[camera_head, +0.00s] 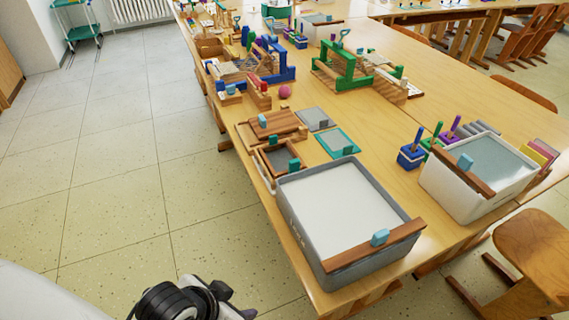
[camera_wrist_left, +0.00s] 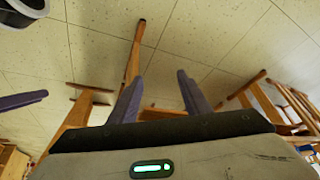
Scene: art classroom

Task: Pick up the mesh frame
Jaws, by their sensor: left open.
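A flat frame with a teal rim and a grey mesh-like panel (camera_head: 338,143) lies on the wooden table, behind the big grey tub. My left gripper (camera_head: 222,299) is low at the bottom of the head view, off the table's left side and well apart from both. In the left wrist view its two fingers (camera_wrist_left: 158,80) are spread with nothing between them. My right gripper is not in view.
The grey tub (camera_head: 288,210) with a brown bar fills the table's near end. A wooden tray (camera_head: 268,163) lies beside the teal frame. A white tub (camera_head: 440,192) stands to the right. Looms (camera_head: 345,68) stand farther back. The floor left of the table is clear.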

